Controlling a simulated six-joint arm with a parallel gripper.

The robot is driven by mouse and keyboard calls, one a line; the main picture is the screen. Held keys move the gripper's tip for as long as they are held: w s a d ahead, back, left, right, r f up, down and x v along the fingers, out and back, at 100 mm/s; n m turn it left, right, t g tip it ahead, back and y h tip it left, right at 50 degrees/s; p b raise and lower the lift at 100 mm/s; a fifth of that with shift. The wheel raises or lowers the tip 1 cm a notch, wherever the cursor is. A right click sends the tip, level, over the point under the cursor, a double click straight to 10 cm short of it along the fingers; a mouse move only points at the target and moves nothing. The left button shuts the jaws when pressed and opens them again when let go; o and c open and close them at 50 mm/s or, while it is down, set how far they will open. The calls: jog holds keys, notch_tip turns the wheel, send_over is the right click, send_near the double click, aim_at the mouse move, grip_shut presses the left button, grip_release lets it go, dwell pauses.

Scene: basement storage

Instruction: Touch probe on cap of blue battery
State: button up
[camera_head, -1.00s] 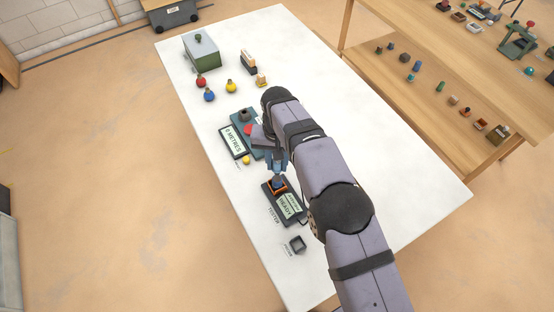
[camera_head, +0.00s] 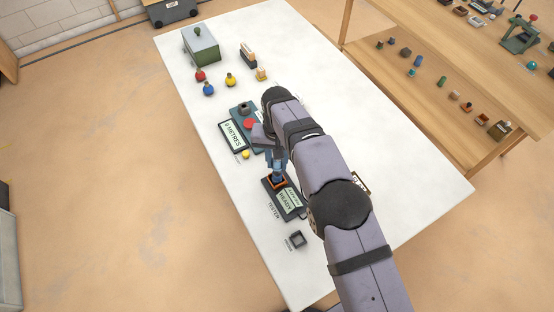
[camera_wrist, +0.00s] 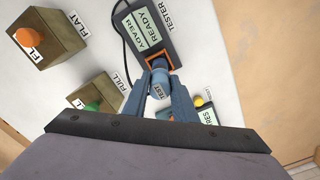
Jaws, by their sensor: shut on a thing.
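My gripper (camera_head: 277,160) is shut on a blue, round-bodied tool marked TEST (camera_wrist: 158,84), which I take to be the probe. Its dark end sits at or in the orange-rimmed socket (camera_wrist: 160,58) of the dark tester (camera_wrist: 145,25); I cannot tell if it is clear of the socket. The tester's screen reads READY. The gripper also shows in the wrist view (camera_wrist: 157,95). A small round blue item with a dark top (camera_head: 208,88), possibly the blue battery, stands far up the white table, apart from my gripper, beside similar red (camera_head: 200,75) and yellow (camera_head: 230,79) ones.
A dark-edged "0 METRES" display (camera_head: 232,135) lies close beyond the gripper. A small dark square holder (camera_head: 297,239) is nearer. The wrist view shows FLAT (camera_wrist: 48,40) and FULL (camera_wrist: 98,92) blocks. A green box (camera_head: 201,45) stands at the far end. Much of the white table is clear.

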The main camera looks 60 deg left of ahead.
jog(key=shift+d+f+b, duration=0.1)
jog(key=shift+f+b, duration=0.45)
jog(key=shift+f, duration=0.05)
dwell(2.1)
jog(key=shift+r, duration=0.1)
jog(key=shift+r+p, duration=2.1)
jog(key=shift+r, duration=1.4)
